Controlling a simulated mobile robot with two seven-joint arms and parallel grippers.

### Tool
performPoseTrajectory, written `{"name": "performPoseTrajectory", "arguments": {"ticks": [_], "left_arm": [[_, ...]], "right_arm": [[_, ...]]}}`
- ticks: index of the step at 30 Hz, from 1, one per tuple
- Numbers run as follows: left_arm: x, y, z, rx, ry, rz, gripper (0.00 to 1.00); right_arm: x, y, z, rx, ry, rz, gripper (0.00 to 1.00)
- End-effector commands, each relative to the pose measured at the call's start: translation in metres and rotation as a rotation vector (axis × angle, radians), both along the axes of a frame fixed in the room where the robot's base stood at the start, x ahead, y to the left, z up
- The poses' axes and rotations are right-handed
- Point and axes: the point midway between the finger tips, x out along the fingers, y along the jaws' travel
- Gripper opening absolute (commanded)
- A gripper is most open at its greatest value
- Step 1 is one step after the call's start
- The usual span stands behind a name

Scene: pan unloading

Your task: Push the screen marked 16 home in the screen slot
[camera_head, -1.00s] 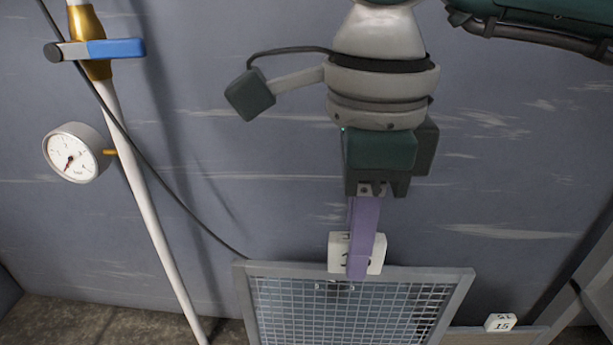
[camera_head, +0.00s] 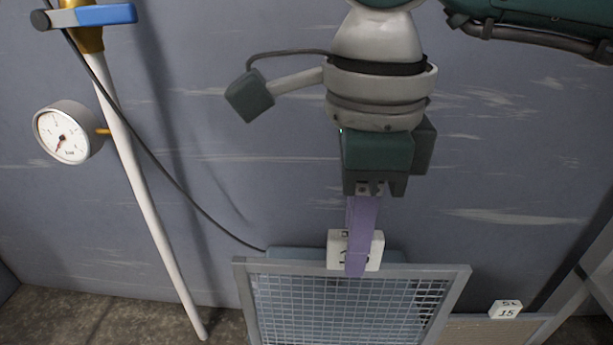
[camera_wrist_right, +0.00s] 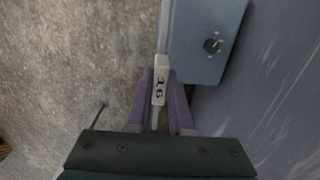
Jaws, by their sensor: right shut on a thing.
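The screen marked 16 (camera_head: 351,269) is a wire mesh in a grey metal frame, low in the head view, with a white tag (camera_head: 373,254) on its top edge. My right gripper (camera_head: 356,272) points down with its purple fingers shut on this tag. In the right wrist view the tag (camera_wrist_right: 159,88) reads 16 and sits between the fingers (camera_wrist_right: 160,95). A blue-grey housing (camera_wrist_right: 205,40) with a dark round fitting lies beside the screen edge there. I cannot make out the slot itself or the screen's lower edge. My left gripper is not in view.
A second panel with a white tag marked 15 (camera_head: 506,309) stands at the lower right. A white pipe (camera_head: 150,205) with a pressure gauge (camera_head: 66,132) and a blue-handled valve (camera_head: 95,15) stands at left. A scuffed blue-grey wall (camera_head: 270,170) is behind.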

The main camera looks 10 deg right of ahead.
Motion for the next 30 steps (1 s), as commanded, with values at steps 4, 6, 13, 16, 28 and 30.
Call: {"name": "performPoseTrajectory", "arguments": {"ticks": [4, 6, 13, 16, 28, 30], "left_arm": [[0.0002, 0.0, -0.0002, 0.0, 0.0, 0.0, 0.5], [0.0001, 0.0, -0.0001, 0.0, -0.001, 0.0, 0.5], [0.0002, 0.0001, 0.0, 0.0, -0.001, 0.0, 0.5], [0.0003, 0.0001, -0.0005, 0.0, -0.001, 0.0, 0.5], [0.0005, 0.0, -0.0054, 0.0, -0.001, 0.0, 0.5], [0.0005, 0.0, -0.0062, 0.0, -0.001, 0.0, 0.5]], "right_arm": [[0.0003, -0.0001, 0.0002, 0.0, 0.0, -0.001, 0.0], [0.0003, -0.0001, 0.0002, 0.0, 0.0, -0.001, 0.0], [0.0002, -0.0002, 0.0002, 0.0, 0.0, -0.001, 0.0], [0.0002, -0.0001, -0.0004, 0.0, 0.0, -0.001, 0.0], [0.0002, -0.0001, -0.0063, 0.0, 0.0, -0.001, 0.0], [0.0002, -0.0001, -0.0073, 0.0, 0.0, -0.001, 0.0]]}}
